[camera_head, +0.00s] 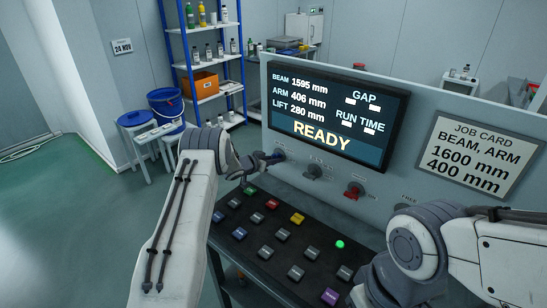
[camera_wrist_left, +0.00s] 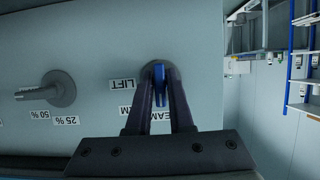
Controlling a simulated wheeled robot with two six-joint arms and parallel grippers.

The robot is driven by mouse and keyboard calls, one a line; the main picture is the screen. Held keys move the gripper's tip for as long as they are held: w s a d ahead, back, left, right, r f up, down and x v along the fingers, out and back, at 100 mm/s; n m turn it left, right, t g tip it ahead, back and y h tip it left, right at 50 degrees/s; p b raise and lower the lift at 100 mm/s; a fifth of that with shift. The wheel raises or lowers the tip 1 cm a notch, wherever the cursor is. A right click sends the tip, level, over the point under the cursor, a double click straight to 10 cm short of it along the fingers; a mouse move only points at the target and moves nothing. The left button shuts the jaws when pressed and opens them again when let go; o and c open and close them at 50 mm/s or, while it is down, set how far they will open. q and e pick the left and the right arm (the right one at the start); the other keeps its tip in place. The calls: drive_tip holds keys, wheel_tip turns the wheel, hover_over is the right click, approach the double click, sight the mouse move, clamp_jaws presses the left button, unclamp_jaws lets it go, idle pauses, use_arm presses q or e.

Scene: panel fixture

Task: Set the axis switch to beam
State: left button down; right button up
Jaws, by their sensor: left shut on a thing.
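The axis switch is a blue handle (camera_wrist_left: 159,72) on a round grey base on the panel wall. Upside-down labels LIFT, ARM and BEAM lie around it in the left wrist view, partly covered by my fingers. My left gripper (camera_head: 272,158) is at the switch, below the screen's left end. In the left wrist view its two dark fingers (camera_wrist_left: 160,95) are shut on the blue handle, one on each side. Which label the handle points to is hard to tell. My right arm stands at the right in the head view; its fingers do not show.
The screen (camera_head: 337,113) reads BEAM 1595, ARM 406, LIFT 280 mm and READY. The job card (camera_head: 470,155) reads BEAM, ARM 1600 mm, 400 mm. A grey knob (camera_head: 313,172) and a red switch (camera_head: 353,191) sit to the right, above the button console (camera_head: 268,237).

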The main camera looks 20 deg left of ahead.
use_arm(q)
drive_tip(key=shift+f, duration=0.1)
idle(0.3)
drive_tip(key=c, duration=0.9)
unclamp_jaws()
drive_tip(key=b+v, duration=0.1)
drive_tip(key=v, duration=0.9)
drive_tip(key=shift+s+a+b, duration=0.15)
drive_tip(key=shift+s+b, duration=0.05)
drive_tip(key=shift+b, duration=0.2)
